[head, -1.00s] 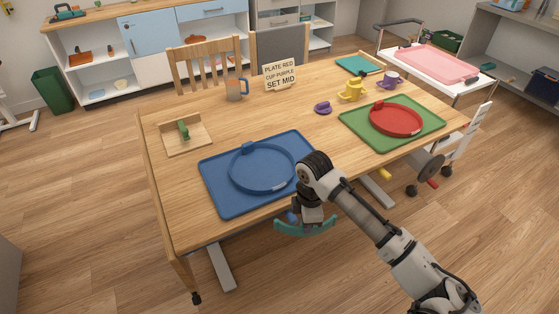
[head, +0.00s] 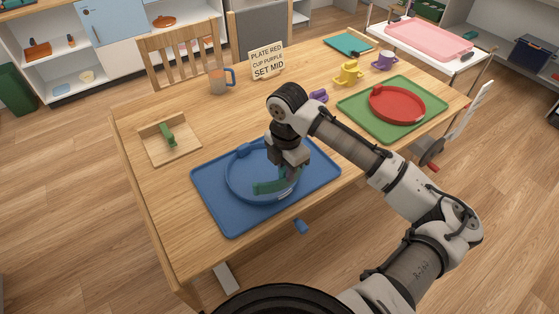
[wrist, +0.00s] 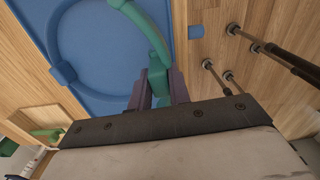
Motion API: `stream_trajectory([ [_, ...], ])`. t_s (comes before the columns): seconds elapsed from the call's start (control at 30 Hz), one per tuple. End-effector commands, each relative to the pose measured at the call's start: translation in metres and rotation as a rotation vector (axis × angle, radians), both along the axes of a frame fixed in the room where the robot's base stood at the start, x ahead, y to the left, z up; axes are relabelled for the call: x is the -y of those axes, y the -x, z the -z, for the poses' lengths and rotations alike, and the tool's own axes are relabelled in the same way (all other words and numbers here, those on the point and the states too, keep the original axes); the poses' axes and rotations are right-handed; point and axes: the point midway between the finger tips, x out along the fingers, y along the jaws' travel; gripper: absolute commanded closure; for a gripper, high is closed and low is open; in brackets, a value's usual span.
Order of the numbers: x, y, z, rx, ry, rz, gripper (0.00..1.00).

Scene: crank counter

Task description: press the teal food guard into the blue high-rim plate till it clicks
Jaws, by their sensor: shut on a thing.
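The blue high-rim plate (head: 232,184) lies on a blue mat (head: 215,222) at the table's near left. My gripper (head: 288,174) is shut on the curved teal food guard (head: 268,188), above the plate's near right part. In the wrist view, the guard (wrist: 150,32) runs upward from between my fingers (wrist: 158,88), and the plate's rim (wrist: 60,72) curves to the left of it. I cannot tell whether the guard touches the rim. My gripper and wrist hide the plate's right side in the head view.
A red plate (head: 377,108) lies on a green mat (head: 388,134) to the right. A wooden stand with a green handle (head: 168,134), a grey mug (head: 218,82), a sign (head: 267,62), and yellow (head: 347,73) and purple (head: 383,61) cups stand farther back. A blue knob (head: 300,227) juts from the near edge.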

Motion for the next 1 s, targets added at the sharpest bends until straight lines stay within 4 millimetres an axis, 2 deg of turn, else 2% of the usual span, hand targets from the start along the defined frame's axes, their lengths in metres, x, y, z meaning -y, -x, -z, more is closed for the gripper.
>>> stream_trajectory([
  [0.47, 0.000, 0.000, -0.001, -0.002, 0.001, -0.002, 1.00],
  [0.8, 0.000, 0.000, 0.031, -0.002, 0.001, -0.001, 1.00],
  [1.0, 0.001, 0.000, 0.042, 0.000, 0.001, -0.001, 1.00],
])
